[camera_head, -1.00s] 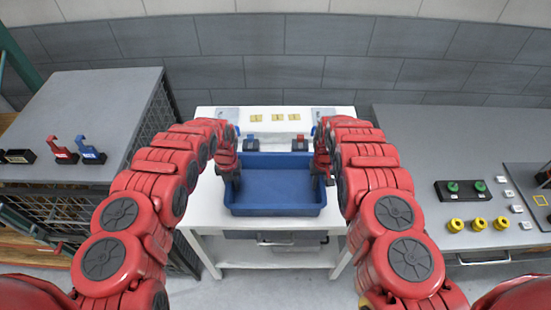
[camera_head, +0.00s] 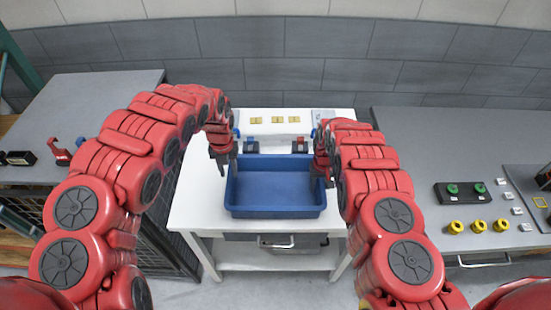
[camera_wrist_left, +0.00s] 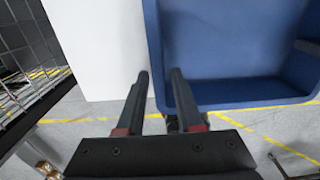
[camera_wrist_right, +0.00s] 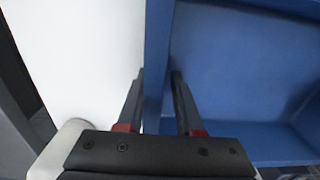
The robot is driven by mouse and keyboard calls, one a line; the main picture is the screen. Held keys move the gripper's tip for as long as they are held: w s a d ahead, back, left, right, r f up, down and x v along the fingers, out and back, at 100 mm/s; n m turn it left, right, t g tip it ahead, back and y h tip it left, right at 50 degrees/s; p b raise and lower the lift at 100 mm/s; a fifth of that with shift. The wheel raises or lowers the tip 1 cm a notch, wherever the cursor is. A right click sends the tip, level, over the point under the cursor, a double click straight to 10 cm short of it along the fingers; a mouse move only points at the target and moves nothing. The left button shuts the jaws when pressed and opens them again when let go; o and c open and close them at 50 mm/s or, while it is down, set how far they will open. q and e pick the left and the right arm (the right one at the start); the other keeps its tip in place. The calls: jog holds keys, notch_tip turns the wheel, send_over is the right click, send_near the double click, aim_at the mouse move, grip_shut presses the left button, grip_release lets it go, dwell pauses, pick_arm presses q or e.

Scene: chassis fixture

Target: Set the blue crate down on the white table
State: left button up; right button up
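The blue crate (camera_head: 275,211) is on the white table (camera_head: 190,212), looking level and apparently resting on the top near its front edge. My right gripper (camera_head: 325,180) is at the crate's right wall. In the right wrist view its spread fingers (camera_wrist_right: 158,75) straddle a crate wall (camera_wrist_right: 157,45); the gap looks as wide as the left gripper's.
Grey benches flank the table; the right one (camera_head: 415,160) holds yellow and green parts. The table left of the crate is clear.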

pick_arm(q)
jog(key=shift+r, duration=1.1)
pick_arm(e)
jog(key=shift+r, duration=0.2)
notch_tip(320, 180, up, 7)
jog(key=shift+r, duration=0.1)
